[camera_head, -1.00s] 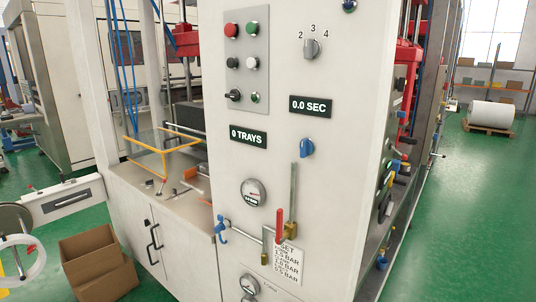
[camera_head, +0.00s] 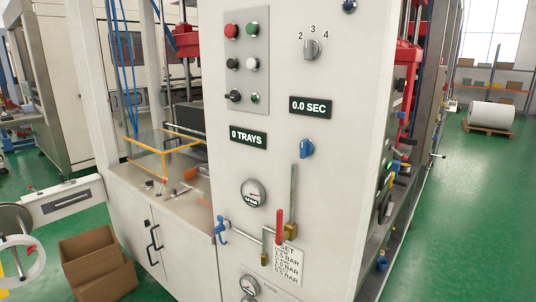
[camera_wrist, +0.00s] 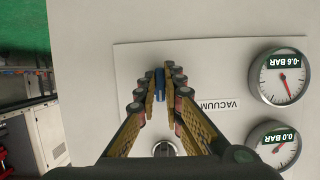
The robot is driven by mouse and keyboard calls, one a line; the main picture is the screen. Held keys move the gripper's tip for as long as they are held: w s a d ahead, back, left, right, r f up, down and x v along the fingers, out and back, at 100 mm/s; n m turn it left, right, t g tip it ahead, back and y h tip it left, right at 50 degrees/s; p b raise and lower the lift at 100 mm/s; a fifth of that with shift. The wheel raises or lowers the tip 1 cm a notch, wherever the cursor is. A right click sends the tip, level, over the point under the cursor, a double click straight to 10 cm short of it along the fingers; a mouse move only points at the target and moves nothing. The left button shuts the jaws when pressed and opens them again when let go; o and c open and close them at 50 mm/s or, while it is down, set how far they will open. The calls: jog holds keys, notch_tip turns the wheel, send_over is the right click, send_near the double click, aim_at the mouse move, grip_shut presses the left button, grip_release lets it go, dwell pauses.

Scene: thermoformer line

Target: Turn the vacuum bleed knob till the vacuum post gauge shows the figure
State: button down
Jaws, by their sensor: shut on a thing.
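In the wrist view a blue knob (camera_wrist: 160,83) stands on a pale panel, beside a label reading VACUUM. My gripper (camera_wrist: 161,80) has its two fingers closed on this knob, one on each side. The fingers hide part of it. To the right a round gauge (camera_wrist: 279,77) has a dark readout that looks like -0.6 BAR and a red needle. A second gauge (camera_wrist: 275,146) below it reads 0.0 BAR. My gripper cannot be made out in the head view.
In the wrist view a grey knob (camera_wrist: 164,149) sits close below the gripper. The head view shows a white cabinet front with a selector (camera_head: 311,49), a blue knob (camera_head: 307,149), a gauge (camera_head: 253,193), a red lever (camera_head: 279,227) and a printed SET plate (camera_head: 289,265).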

jog(key=m, duration=0.1)
jog(key=m+t+y, duration=0.1)
jog(key=m, duration=0.1)
jog(key=shift+t+y, duration=0.3)
jog(key=shift+m+t+y, duration=0.6)
jog(key=shift+m+t, duration=0.2)
jog(key=shift+m, duration=1.2)
jog(key=m+t, duration=0.1)
jog(key=m, duration=0.2)
jog(key=shift+m+t, duration=0.3)
jog(key=shift+m, duration=0.1)
